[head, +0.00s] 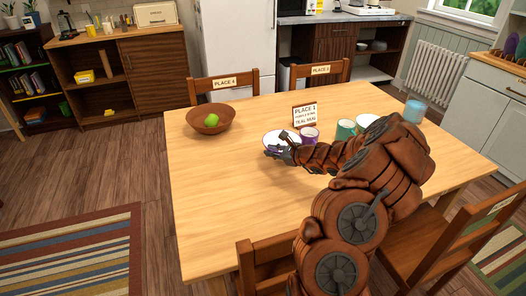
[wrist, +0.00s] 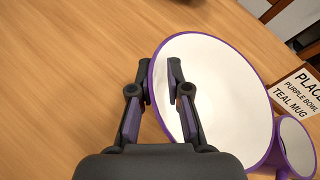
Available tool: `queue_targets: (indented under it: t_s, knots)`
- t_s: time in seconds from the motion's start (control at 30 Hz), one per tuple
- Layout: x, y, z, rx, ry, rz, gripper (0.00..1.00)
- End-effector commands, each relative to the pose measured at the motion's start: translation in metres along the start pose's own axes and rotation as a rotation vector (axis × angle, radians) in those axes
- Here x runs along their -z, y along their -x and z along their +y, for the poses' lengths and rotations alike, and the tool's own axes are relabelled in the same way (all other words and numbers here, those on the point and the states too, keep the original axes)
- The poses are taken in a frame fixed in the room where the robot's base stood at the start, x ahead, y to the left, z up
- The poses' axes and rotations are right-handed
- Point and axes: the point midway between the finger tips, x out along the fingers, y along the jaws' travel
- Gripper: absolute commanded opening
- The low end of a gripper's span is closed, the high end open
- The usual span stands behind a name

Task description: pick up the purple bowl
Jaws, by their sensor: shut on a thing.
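The purple bowl (head: 277,137) has a white inside and a purple rim. It is on the table beside the place card and is partly hidden by my gripper (head: 277,150) in the head view. In the wrist view, the bowl (wrist: 225,75) fills the middle right. My gripper (wrist: 159,75) straddles its left rim, with one finger outside and one inside. It is shut on that rim. I cannot tell whether the bowl is lifted off the table.
A purple mug (head: 310,134) stands close to the bowl's right, and a teal mug (head: 345,128) is farther right. A place card (head: 305,116) stands behind. The table's front left (head: 215,200) is clear.

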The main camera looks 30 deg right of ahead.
Motion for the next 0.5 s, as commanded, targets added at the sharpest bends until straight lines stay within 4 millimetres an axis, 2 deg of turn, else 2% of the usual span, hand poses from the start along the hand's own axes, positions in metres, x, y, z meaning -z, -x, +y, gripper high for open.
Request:
queue_targets:
  t_s: [0.2, 0.5]
  knots:
    - [0.011, 0.044, 0.003, 0.006, 0.0, 0.0, 0.0]
    - [0.021, 0.085, 0.009, 0.002, -0.001, -0.001, 0.0]
